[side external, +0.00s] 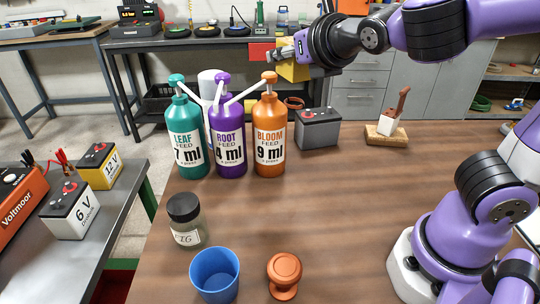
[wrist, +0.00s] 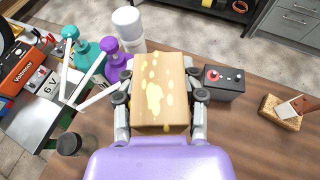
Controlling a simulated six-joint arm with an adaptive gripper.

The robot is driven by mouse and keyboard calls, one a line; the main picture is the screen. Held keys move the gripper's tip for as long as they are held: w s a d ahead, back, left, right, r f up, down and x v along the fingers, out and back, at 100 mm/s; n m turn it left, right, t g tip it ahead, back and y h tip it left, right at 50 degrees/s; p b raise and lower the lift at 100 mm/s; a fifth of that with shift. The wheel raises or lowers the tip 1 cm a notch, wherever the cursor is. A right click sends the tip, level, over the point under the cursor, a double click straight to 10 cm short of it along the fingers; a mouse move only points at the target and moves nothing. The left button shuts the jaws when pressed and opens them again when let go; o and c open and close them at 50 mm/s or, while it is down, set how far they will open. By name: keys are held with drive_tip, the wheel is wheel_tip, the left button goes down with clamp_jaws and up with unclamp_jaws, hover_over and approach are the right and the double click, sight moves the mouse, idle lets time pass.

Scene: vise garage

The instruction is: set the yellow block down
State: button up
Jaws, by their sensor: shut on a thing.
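My gripper (wrist: 160,108) is shut on the yellow block (wrist: 158,84), one finger on each side of it. In the wrist view the block's near face is wood-coloured with yellow blotches. In the side view the block (side external: 295,72) is high above the far part of the brown table (side external: 350,215), behind and above the orange bottle. My gripper (side external: 290,55) partly covers it there. The block is raised, apart from the tabletop.
Teal (side external: 185,135), purple (side external: 228,140) and orange (side external: 270,135) pump bottles stand left of centre. A grey battery (side external: 318,130) and a wooden block with a handled tool (side external: 388,133) stand to the right. A jar (side external: 186,220), blue cup (side external: 215,275) and orange knob (side external: 284,275) are nearer. The table's middle is clear.

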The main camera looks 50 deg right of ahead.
drive_tip(key=s+d+f+m+g+h, duration=0.2)
drive_tip(key=d+f+m+h, duration=0.2)
drive_tip(key=f, duration=0.4)
drive_tip(key=m+g+h, duration=0.4)
drive_tip(key=m+g, duration=1.1)
drive_tip(key=g, duration=0.1)
hover_over(388, 190)
wheel_tip(388, 190, down, 12)
drive_tip(key=shift+f, duration=2.75)
drive_tip(key=shift+n, duration=0.3)
drive_tip(key=o, duration=1.2)
